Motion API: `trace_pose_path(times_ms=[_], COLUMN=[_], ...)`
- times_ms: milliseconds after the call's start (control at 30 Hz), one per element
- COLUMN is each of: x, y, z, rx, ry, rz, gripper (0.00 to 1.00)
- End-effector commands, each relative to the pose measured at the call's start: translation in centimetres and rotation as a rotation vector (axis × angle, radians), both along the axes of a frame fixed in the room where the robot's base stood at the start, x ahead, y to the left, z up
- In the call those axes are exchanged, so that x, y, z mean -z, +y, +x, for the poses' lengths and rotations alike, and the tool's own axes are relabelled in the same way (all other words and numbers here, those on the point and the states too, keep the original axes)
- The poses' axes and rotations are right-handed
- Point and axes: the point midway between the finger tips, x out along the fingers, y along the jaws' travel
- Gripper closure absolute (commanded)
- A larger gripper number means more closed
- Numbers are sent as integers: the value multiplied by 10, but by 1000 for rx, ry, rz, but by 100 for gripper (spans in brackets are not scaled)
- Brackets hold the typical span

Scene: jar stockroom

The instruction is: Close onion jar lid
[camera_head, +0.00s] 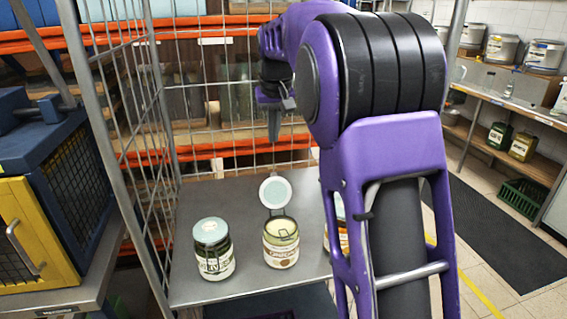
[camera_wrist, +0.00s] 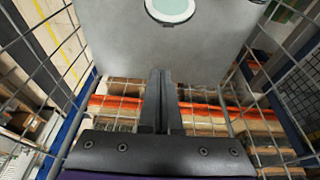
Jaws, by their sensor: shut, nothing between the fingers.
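The onion jar (camera_head: 282,246) seems to be the glass jar with a pale label in the middle of the grey cart shelf; its label is too small to read. Its round lid (camera_head: 275,192) stands open, tilted upright at the jar's back rim, with its pale green inner face showing. A lid (camera_wrist: 171,8), apparently the same one, shows at the top edge of the wrist view. My gripper (camera_head: 274,138) is shut and empty, pointing down above and behind the lid, apart from it. Its closed fingers (camera_wrist: 160,76) also show in the wrist view.
A closed jar (camera_head: 213,252) with a teal lid stands left of the open one. Another jar (camera_head: 340,232) on the right is mostly hidden by my arm. Wire mesh (camera_head: 152,140) encloses the shelf's left and back. The shelf (camera_head: 190,287) is otherwise largely bare.

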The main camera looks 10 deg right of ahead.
Motion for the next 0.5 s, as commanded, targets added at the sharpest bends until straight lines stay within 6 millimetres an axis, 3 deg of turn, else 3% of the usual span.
trace_pose_path(times_ms=[267,500], x=[26,75], y=[7,7], z=[3,18], rx=[-1,-1], ry=[32,32], rz=[26,25], gripper=[100,100])
